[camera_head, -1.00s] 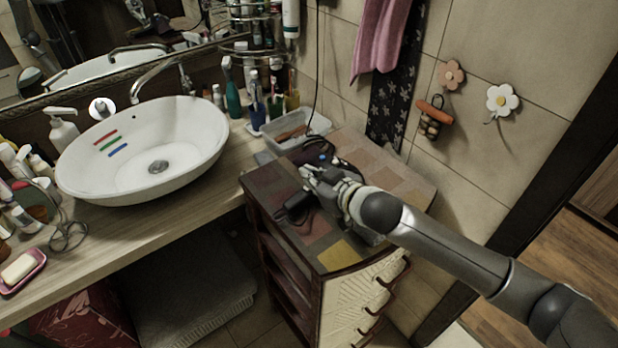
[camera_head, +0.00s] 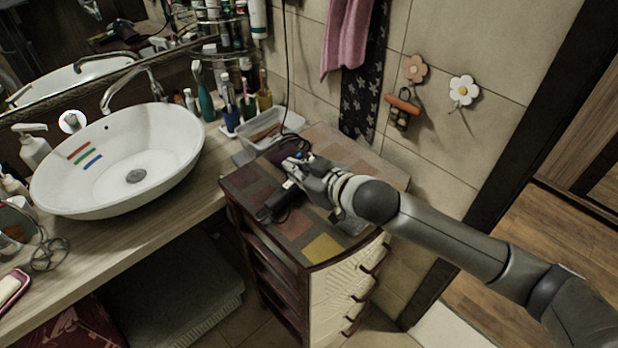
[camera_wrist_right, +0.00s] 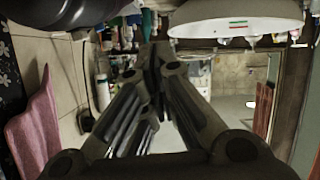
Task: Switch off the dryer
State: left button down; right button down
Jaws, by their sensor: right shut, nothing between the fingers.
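The black hair dryer (camera_head: 275,203) lies on top of the small drawer chest (camera_head: 325,247). Part of it is hidden behind my right gripper. My right gripper (camera_head: 291,168) is over the chest top beside the dryer, its fingers pointing left toward the basin. In the right wrist view the fingers (camera_wrist_right: 153,52) come together at the tips and hold nothing. A dark rounded shape, probably the dryer, fills the upper left of that view (camera_wrist_right: 78,12). I cannot tell whether the fingertips touch the dryer, and its switch is not clear. My left gripper is not in view.
A white basin (camera_head: 120,160) stands on the wooden counter to the left. A clear plastic box (camera_head: 270,130) and cups with toothbrushes stand behind the chest. A pink towel (camera_head: 347,35) and flower hooks (camera_head: 463,90) hang on the tiled wall.

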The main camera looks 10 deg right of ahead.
jog(key=b+v, duration=0.1)
jog(key=v, duration=0.4)
jog(key=shift+s, duration=0.1)
dwell(0.4)
